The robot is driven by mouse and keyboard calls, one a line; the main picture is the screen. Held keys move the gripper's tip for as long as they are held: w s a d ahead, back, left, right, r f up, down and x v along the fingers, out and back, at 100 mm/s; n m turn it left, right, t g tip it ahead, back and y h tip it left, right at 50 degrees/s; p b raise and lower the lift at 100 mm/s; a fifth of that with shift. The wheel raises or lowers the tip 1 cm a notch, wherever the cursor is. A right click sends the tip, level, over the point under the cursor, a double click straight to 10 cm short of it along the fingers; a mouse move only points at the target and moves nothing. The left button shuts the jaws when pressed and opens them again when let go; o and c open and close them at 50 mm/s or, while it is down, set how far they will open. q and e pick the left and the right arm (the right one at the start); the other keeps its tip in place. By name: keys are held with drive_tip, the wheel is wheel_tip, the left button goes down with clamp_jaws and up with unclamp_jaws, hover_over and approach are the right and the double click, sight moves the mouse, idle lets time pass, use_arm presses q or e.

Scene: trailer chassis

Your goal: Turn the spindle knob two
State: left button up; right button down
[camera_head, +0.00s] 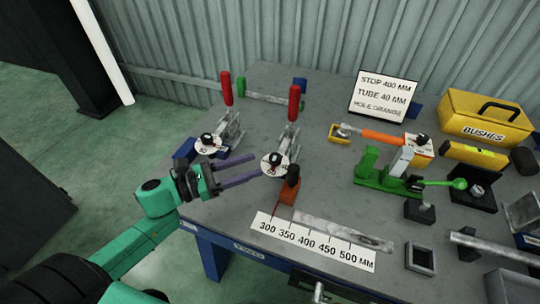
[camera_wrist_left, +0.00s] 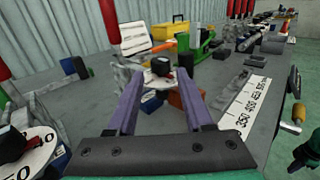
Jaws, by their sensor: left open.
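Two black spindle knobs on round white dials stand at the left of the bench. One knob (camera_head: 207,139) is farther left; the other knob (camera_head: 274,158) is to its right. I cannot read which is number two. My left gripper (camera_head: 257,167) is open and empty, its two purple fingers pointing at the right knob, tips just short of its dial. In the left wrist view the fingers (camera_wrist_left: 158,78) frame this knob (camera_wrist_left: 161,64) from the near side, apart from it. The left knob (camera_wrist_left: 12,144) shows at the left edge there.
Red-handled clamps (camera_head: 294,103) rise behind the dials. An orange-brown block with a black knob (camera_head: 290,182) stands close by the right dial. A scale strip (camera_head: 312,240) lies in front. A green toggle clamp (camera_head: 385,175) and yellow bushes box (camera_head: 487,117) stand to the right.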

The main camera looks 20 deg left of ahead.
sight(269, 160)
use_arm(q)
drive_tip(key=x, duration=0.5)
drive_tip(key=shift+w+r+p, duration=0.1)
drive_tip(key=shift+p, duration=0.3)
drive_tip(key=shift+w+d, duration=0.15)
drive_tip(key=shift+d, duration=0.1)
use_arm(e)
drive_tip(key=shift+w+d+r, duration=0.65)
drive_tip(key=shift+w+d, duration=0.15)
drive_tip(key=shift+w, duration=0.05)
use_arm(q)
drive_tip(key=shift+c, duration=0.3)
clamp_jaws()
use_arm(e)
drive_tip(key=shift+s, duration=0.1)
